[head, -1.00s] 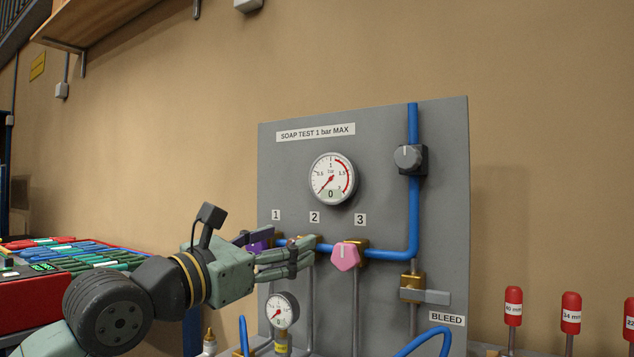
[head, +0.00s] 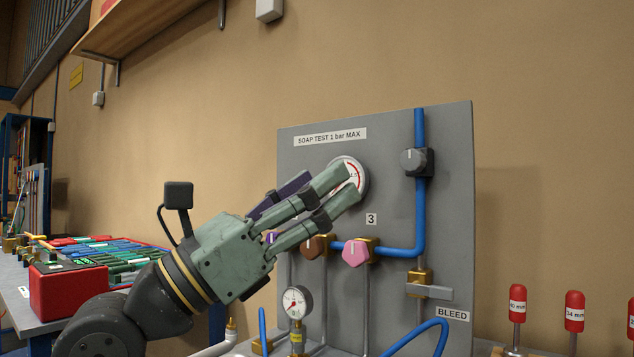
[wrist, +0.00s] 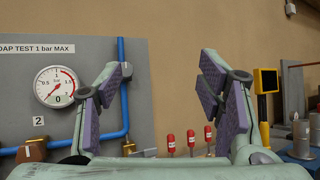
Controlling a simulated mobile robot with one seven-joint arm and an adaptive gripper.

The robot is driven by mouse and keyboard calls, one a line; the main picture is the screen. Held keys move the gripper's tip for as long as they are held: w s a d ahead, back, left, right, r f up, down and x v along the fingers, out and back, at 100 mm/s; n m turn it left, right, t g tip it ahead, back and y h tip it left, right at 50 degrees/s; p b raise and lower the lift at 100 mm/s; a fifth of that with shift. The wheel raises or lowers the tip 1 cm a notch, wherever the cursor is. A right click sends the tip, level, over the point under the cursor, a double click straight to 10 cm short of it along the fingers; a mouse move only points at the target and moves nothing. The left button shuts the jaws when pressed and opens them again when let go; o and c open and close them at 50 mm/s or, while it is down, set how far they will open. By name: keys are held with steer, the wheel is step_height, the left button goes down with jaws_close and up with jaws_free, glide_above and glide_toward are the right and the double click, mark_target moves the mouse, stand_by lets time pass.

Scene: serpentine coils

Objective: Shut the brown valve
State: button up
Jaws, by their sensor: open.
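The brown valve (head: 313,247) is a six-sided knob on a brass body on the grey panel, between the purple valve (head: 271,238) and the pink valve (head: 356,251). Its pointer direction is too small to tell. It also shows at the lower left of the wrist view (wrist: 29,153), under label 2. My gripper (head: 350,184) is above the brown valve in the head view, its fingers across the lower left of the large gauge. Its fingers stand apart in the wrist view (wrist: 160,74), with nothing between them. It does not hold the valve.
The large gauge (wrist: 56,88) reads near 0. A blue pipe (head: 419,205) runs up the panel past a grey knob (head: 413,161). The bleed valve (head: 428,291) has a grey lever. A small gauge (head: 295,301) stands below. Red-capped posts (head: 517,305) stand at right.

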steer(key=shift+s+r+h, duration=0.2)
steer(key=shift+s+h, duration=0.05)
steer(key=shift+s, duration=0.25)
steer(key=shift+s+r+h, duration=0.15)
steer(key=shift+s+h, duration=0.1)
steer(key=shift+s, duration=0.25)
steer(key=shift+a, duration=0.1)
